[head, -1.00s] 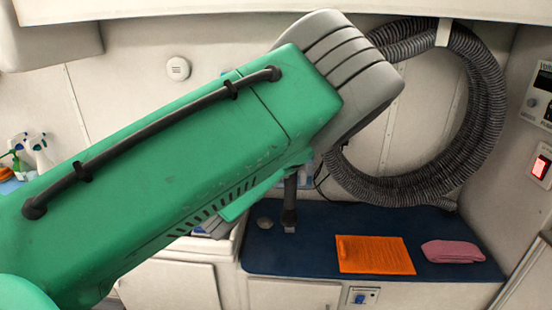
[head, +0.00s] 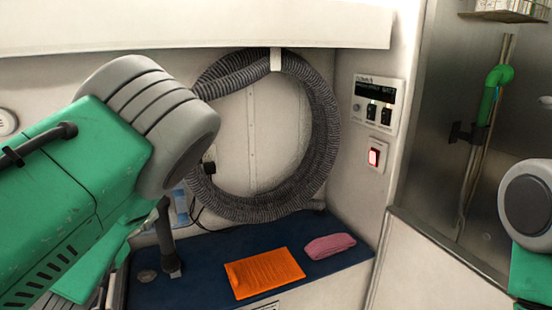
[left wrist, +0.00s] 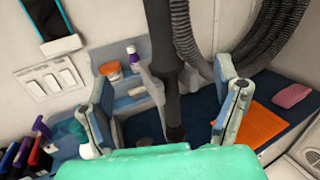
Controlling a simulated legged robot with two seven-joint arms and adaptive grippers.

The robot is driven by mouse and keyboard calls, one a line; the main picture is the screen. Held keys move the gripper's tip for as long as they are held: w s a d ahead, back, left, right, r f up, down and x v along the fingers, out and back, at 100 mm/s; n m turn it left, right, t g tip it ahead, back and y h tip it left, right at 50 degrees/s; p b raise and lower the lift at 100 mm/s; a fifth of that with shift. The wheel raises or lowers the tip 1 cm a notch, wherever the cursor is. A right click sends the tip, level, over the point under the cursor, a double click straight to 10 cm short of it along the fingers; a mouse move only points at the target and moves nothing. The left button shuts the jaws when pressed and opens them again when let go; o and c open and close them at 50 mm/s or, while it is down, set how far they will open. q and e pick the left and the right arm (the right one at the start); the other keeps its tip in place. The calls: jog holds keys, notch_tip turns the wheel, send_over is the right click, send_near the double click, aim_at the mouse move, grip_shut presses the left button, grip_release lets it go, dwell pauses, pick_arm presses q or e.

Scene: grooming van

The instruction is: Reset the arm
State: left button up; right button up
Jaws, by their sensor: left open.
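My left gripper (left wrist: 165,92) is open in the left wrist view, with its two fingers far apart. A dark upright post (left wrist: 166,45) shows between the fingers. I cannot tell whether it is within their reach, and no finger visibly touches it. In the head view a dark post (head: 165,232) stands on the blue counter beside my left arm. My left arm (head: 65,190) crosses the left side of the head view, and its gripper cannot be made out there. My right arm (head: 528,205) shows only in part at the right edge; its gripper is out of view.
An orange cloth (head: 264,273) and a pink cloth (head: 329,246) lie on the blue counter (head: 210,255). A coiled grey hose (head: 322,130) hangs on the wall. A control panel (head: 378,102) and a lit red switch (head: 375,156) are right of it. Bottles (left wrist: 132,58) stand in a caddy.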

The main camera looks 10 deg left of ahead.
pick_arm(q)
jog(key=s+f+n+g+b, duration=0.4)
jog(key=f+n, duration=0.4)
jog(key=f, duration=0.5)
jog(key=s+f+n+g+b, duration=0.1)
jog(key=s+f+n+g, duration=0.3)
jog(key=s+f+n, duration=0.6)
jog(key=s+d+f+n+g+h+b, duration=0.1)
jog(key=s+d+f+n+g+b, duration=0.2)
jog(key=s+f+n, duration=0.4)
jog(key=s+d+f+n+g+h+b, duration=0.1)
jog(key=s+d+f+n+g+b, duration=0.2)
jog(key=s+d+f+n+g, duration=0.3)
jog(key=s+d+f+n, duration=0.2)
jog(key=s+f, duration=0.3)
jog(key=f, duration=0.1)
jog(key=shift+s+f+g+h, duration=0.2)
jog(key=shift+s+g+h, duration=0.1)
jog(key=shift+h, duration=0.1)
jog(key=shift+w, duration=0.2)
